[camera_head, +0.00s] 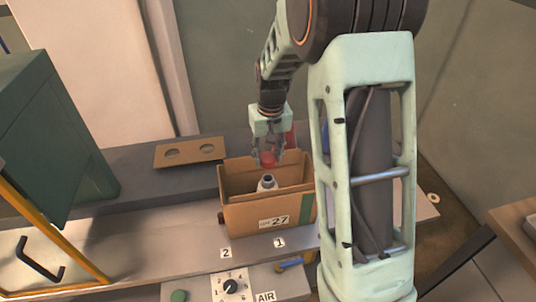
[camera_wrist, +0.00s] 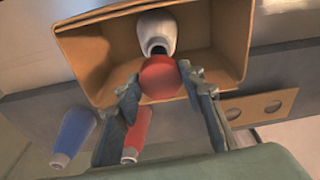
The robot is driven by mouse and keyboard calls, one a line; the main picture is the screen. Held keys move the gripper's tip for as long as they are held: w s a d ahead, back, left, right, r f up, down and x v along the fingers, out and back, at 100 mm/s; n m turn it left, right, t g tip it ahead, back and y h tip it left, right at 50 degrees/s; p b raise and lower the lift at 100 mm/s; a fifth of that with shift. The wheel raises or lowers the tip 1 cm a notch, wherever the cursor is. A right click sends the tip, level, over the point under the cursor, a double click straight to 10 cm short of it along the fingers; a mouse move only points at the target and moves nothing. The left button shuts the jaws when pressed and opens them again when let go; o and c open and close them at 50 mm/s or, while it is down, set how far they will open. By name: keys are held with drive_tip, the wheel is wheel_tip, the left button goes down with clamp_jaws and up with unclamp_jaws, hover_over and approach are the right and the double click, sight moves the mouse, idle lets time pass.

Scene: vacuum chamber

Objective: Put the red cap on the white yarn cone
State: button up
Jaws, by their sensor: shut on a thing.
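My gripper (camera_head: 270,150) is shut on the red cap (camera_head: 267,159). In the wrist view the red cap (camera_wrist: 160,77) sits between the two fingertips of my gripper (camera_wrist: 160,84). The white yarn cone (camera_head: 267,183) stands inside the cardboard box (camera_head: 247,217), its dark-holed top showing. In the wrist view the white yarn cone (camera_wrist: 156,30) shows just beyond the cap, and the cap's edge overlaps its open tip in the picture. In the head view the cap is above the cone and apart from it. The cone's lower part is hidden by the box wall.
The box walls stand around the cone. A blue cone (camera_wrist: 75,135) and a red cone (camera_wrist: 137,132) are outside the box. A board with two holes (camera_head: 190,151) lies on the bench at left. A green cabinet (camera_head: 50,135) stands at far left.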

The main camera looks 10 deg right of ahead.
sight(268, 175)
drive_tip(key=shift+f+b, duration=2.15)
drive_tip(key=shift+f, duration=0.75)
drive_tip(key=shift+f, duration=0.15)
drive_tip(key=shift+f+b, duration=1.4)
drive_tip(key=shift+f, duration=0.05)
drive_tip(key=o, duration=0.9)
drive_tip(key=shift+r, duration=0.1)
drive_tip(key=r, duration=0.4)
drive_tip(key=s+r, duration=0.1)
drive_tip(key=r, duration=0.7)
drive_tip(key=shift+s, duration=0.2)
